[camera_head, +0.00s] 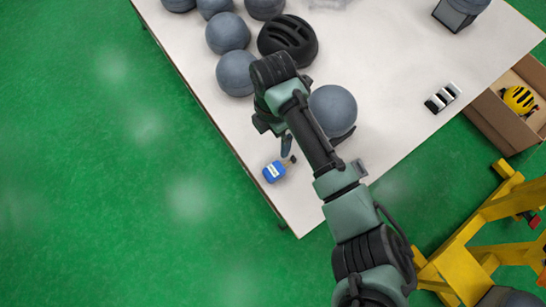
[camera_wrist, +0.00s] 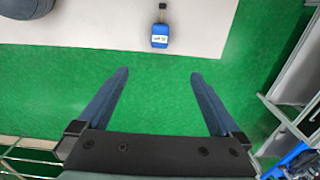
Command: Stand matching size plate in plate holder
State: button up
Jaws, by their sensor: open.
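I cannot make out a plate or a plate holder for certain. A small black and white striped block (camera_head: 442,97) lies near the table's right edge in the head view; it may be a holder or a stack, too small to tell. My gripper (camera_head: 287,146) is over the table's near left part, beside a blue bottle (camera_head: 274,172) with a white label and dark cap. In the wrist view my gripper (camera_wrist: 157,72) is open and empty, with its two blue-grey fingers wide apart. The bottle (camera_wrist: 160,36) shows beyond the fingertips, apart from them.
The white table (camera_head: 395,65) carries several grey balls (camera_head: 228,33), a black helmet (camera_head: 288,40) and another ball (camera_head: 333,109) behind my arm. A cardboard box (camera_head: 490,112) with a yellow helmet (camera_head: 519,99) stands at right. A yellow frame (camera_head: 465,262) stands lower right. Green floor at left is clear.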

notch_tip(320, 180, up, 8)
jog(key=p, duration=0.6)
